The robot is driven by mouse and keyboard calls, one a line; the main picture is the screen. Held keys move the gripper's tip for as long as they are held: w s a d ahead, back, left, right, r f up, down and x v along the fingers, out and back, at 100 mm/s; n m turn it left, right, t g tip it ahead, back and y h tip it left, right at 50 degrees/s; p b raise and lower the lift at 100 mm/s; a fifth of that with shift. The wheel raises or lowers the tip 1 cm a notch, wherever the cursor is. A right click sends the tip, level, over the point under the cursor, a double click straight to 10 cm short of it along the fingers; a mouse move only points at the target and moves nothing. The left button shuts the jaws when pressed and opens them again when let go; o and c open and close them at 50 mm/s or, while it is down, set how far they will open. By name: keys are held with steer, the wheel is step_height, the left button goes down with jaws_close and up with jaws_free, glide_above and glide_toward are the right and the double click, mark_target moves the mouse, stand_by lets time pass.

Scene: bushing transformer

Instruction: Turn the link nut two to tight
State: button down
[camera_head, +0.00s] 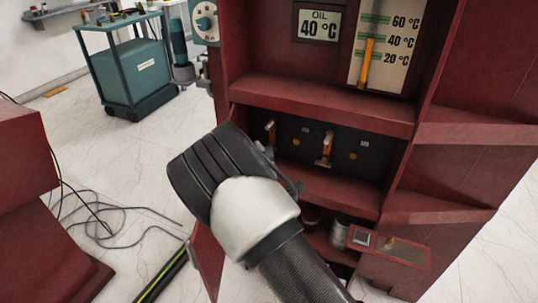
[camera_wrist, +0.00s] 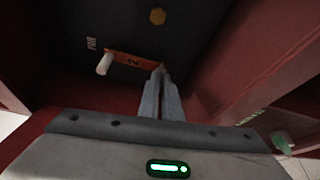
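In the wrist view an orange link bar (camera_wrist: 130,59) marked "2" lies on a dark panel, with a pale round post (camera_wrist: 104,64) at its left end. My gripper (camera_wrist: 160,70) has its two fingers close together, with a thin dark gap between them, at the bar's right end. The fingertips cover that end, so the link nut there is hidden or too small to make out. In the head view two orange links (camera_head: 326,148) show in the dark recess (camera_head: 375,165) of the red cabinet. My wrist hides most of the gripper there.
A brass disc (camera_wrist: 158,16) sits on the panel beyond the fingertips. Red cabinet walls (camera_wrist: 245,50) close in on the right. A shelf (camera_head: 325,105) runs above the recess, with a can (camera_head: 340,232) below. Cables (camera_head: 105,215) lie on the floor at left.

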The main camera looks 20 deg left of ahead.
steer(key=shift+f+m+t, duration=0.15)
steer(key=shift+m+t, duration=0.25)
steer(key=shift+m, duration=0.4)
steer(key=c, duration=2)
jaws_free()
steer(key=shift+s, duration=0.15)
steer(key=p+v, duration=0.3)
steer(key=v, duration=1.4)
steer(key=shift+s+d, duration=0.1)
steer(key=shift+d, duration=0.05)
